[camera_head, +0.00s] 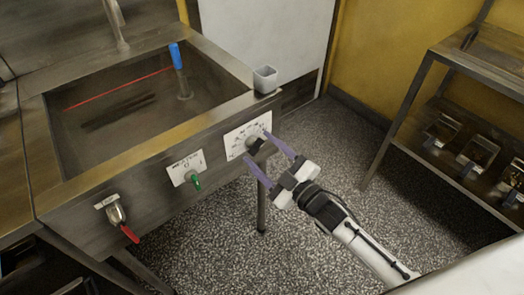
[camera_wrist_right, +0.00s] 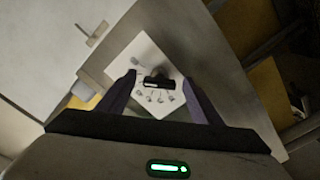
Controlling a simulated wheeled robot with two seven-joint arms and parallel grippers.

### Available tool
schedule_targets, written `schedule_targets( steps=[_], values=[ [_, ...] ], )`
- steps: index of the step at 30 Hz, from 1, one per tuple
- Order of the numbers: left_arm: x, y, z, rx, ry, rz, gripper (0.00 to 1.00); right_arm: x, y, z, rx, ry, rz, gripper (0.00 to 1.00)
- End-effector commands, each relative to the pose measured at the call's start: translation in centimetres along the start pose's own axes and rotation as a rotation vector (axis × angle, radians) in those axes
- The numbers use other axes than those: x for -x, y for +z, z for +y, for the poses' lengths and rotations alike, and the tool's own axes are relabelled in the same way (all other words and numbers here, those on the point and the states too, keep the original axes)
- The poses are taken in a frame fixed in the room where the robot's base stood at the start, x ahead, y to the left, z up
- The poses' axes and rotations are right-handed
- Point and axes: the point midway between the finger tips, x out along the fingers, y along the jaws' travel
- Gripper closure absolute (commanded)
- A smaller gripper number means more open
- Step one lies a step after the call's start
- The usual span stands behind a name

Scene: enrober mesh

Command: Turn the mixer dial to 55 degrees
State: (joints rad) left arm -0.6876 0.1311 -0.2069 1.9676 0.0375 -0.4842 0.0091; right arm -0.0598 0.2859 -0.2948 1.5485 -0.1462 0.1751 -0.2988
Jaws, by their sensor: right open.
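The mixer dial (camera_head: 255,146) is a dark knob on a white scale plate (camera_head: 237,144) at the right end of the steel front panel. In the right wrist view the black dial (camera_wrist_right: 159,81) lies between the fingers, in front of its white plate (camera_wrist_right: 140,58). My right gripper (camera_head: 270,146) is open, with its purple fingers on either side of the dial. In the right wrist view the right gripper (camera_wrist_right: 158,88) shows gaps on both sides of the dial; contact cannot be told. The scale markings are too small to read. My left gripper is not in view.
A grey cup (camera_head: 265,79) stands on the tank corner above the dial. A blue-topped rod (camera_head: 177,62) stands in the tank (camera_head: 35,130). A metal shelf (camera_head: 480,68) stands at right; speckled floor lies between.

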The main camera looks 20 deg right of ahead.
Motion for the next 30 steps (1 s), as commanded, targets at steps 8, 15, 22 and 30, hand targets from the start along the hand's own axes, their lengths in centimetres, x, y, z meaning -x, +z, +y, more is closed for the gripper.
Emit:
schedule_targets(
  steps=[8,15,22,30],
  values=[
    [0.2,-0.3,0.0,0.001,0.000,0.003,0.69,4.9,0.1,-0.1,0.000,-0.003,-0.003,0.41],
    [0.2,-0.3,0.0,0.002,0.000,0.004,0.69,8.8,0.1,-0.1,0.000,-0.003,-0.004,0.41],
    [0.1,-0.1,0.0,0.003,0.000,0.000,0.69,10.0,0.0,0.0,0.000,-0.001,0.000,0.41],
    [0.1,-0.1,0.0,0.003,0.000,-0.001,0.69,10.0,0.0,0.0,0.000,-0.001,-0.001,0.41]
  ],
)
